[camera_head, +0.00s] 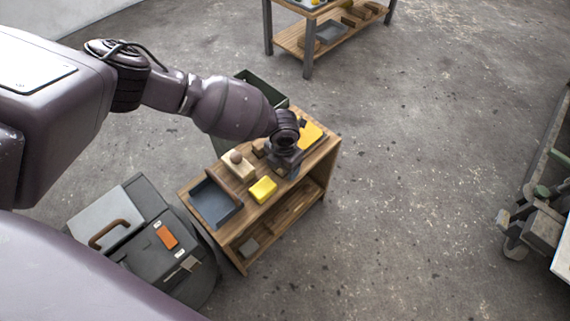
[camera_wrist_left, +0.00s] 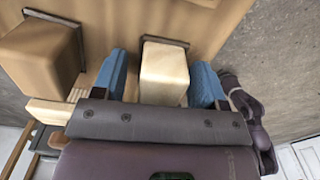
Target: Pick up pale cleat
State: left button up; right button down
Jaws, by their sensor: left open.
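The pale cleat (camera_wrist_left: 164,72), a light wooden block with a dark strip along its far edge, stands between the two blue fingers of my left gripper (camera_wrist_left: 159,80) in the left wrist view. The fingers are open, one on each side of it, with a small gap showing on the left; contact on the right is hard to tell. In the head view my left gripper (camera_head: 284,165) is low over the wooden bench (camera_head: 232,238) and hides the cleat. My right gripper is not in view.
A browner block (camera_wrist_left: 42,55) stands left of the fingers in the left wrist view. On the bench are a blue-grey tray (camera_head: 214,203), a pale block with a brown ball (camera_head: 238,167), a yellow block (camera_head: 263,189) and a flat yellow piece (camera_head: 311,135).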

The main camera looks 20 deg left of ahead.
pick_arm(q)
jog(key=shift+r, duration=0.2)
jog(key=shift+c, duration=0.3)
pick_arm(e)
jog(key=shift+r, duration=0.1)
pick_arm(q)
jog(key=c, duration=0.9)
jog(key=shift+c, duration=0.2)
